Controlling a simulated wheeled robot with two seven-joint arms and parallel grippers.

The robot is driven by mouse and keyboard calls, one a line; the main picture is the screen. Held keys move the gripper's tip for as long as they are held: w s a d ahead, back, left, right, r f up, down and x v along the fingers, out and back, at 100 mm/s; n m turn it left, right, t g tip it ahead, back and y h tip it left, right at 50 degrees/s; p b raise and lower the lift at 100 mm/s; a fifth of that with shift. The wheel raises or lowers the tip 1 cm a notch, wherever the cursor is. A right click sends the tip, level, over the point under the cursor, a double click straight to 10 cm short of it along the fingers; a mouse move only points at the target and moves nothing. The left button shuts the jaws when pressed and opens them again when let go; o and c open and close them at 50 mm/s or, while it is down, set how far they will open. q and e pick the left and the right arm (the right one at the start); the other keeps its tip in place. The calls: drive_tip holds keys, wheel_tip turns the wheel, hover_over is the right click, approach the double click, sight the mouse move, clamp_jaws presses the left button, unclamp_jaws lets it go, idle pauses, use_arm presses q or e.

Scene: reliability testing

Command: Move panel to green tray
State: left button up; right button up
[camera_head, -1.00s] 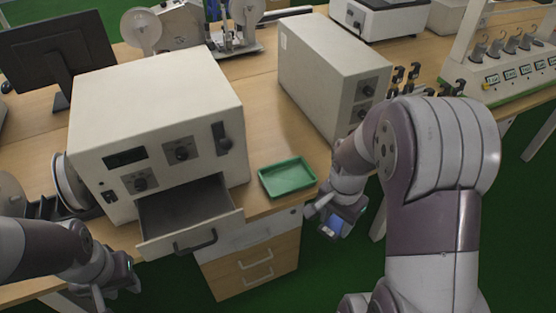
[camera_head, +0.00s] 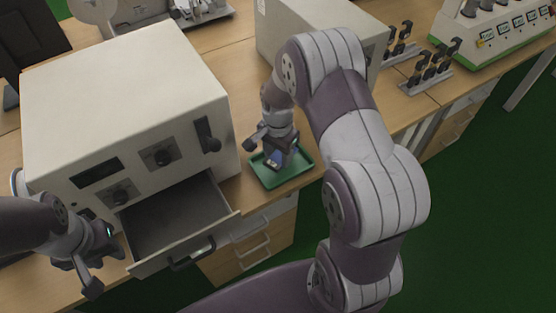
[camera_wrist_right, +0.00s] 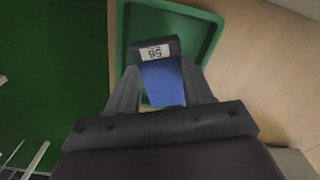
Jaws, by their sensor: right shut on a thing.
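The panel (camera_wrist_right: 163,80) is a small blue piece with a dark end that bears a white label. My right gripper (camera_wrist_right: 158,88) is shut on it. In the head view the panel (camera_head: 274,158) is at the green tray (camera_head: 300,176), within its outline. In the right wrist view the tray (camera_wrist_right: 212,30) lies behind the panel. I cannot tell whether the panel touches the tray floor.
A large white instrument (camera_head: 120,90) stands left of the tray, its drawer (camera_head: 180,220) pulled out and empty. Another beige box (camera_head: 310,25) is behind my right arm. Black clip stands (camera_head: 428,70) are at the right. The table edge is just in front of the tray.

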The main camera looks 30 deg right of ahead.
sight(278, 160)
drive_tip(key=f, duration=0.3)
drive_tip(key=shift+s, duration=0.25)
drive_tip(key=shift+w+f, duration=0.2)
drive_tip(key=shift+f, duration=0.1)
drive_tip(key=shift+s+f, duration=0.1)
drive_tip(key=o, duration=0.7)
drive_tip(key=shift+o, duration=0.2)
wheel_tip(278, 160, up, 12)
drive_tip(key=s+a+r+n, duration=0.1)
drive_tip(key=s+a+n, duration=0.2)
drive_tip(key=s+n, duration=0.3)
drive_tip(key=s+a+r+n+t, duration=0.1)
drive_tip(key=s+a+r+n, duration=0.1)
drive_tip(key=s+n, duration=0.4)
drive_tip(key=shift+s+a+n, duration=0.4)
drive_tip(key=shift+s+a, duration=0.1)
drive_tip(key=shift+a, duration=0.15)
